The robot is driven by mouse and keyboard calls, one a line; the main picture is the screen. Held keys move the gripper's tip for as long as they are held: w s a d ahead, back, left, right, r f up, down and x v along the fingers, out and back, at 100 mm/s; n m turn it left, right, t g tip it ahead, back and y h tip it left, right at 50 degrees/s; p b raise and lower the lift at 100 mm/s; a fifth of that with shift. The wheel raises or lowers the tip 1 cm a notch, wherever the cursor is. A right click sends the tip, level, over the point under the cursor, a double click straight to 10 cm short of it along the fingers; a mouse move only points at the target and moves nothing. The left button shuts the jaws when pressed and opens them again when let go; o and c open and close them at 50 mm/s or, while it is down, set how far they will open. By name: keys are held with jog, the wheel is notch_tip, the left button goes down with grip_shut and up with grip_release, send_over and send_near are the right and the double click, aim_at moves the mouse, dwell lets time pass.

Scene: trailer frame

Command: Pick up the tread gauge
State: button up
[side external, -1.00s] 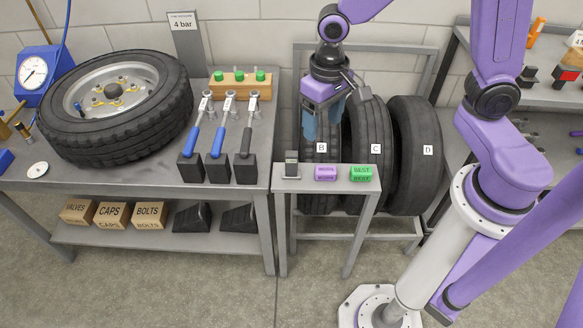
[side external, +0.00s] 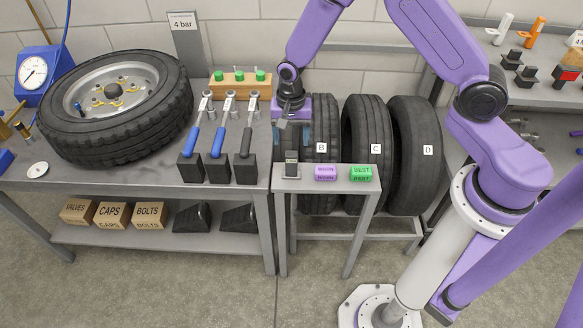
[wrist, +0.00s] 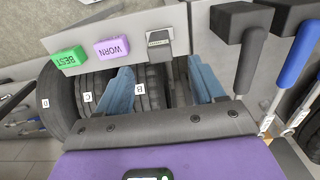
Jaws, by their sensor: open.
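The tread gauge (side external: 291,163) is a small grey and black device with a light label. It stands at the left end of the small grey stand, and it also shows in the wrist view (wrist: 159,40). My gripper (side external: 291,140) has blue fingers and points down behind the gauge in the side view. The fingers are spread wide and empty in the wrist view (wrist: 163,82). The gauge appears beyond the fingertips, roughly lined up with the gap between them. I see no contact.
The purple WORN block (side external: 325,173) and green BEST block (side external: 361,173) sit right of the gauge on the stand (side external: 340,184). Tyres B, C (side external: 367,130) and D (side external: 415,140) stand behind. Torque wrenches in black holders (side external: 217,168) stand on the left bench.

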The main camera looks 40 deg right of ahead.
aim_at(291, 163)
notch_tip(291, 163, down, 11)
jog(key=shift+w+d+f, duration=0.1)
jog(key=shift+d+f, duration=0.05)
jog(key=shift+f, duration=0.05)
dwell(0.6)
jog(key=c, duration=1.1)
jog(key=shift+r, duration=0.15)
jog(key=shift+c, duration=0.2)
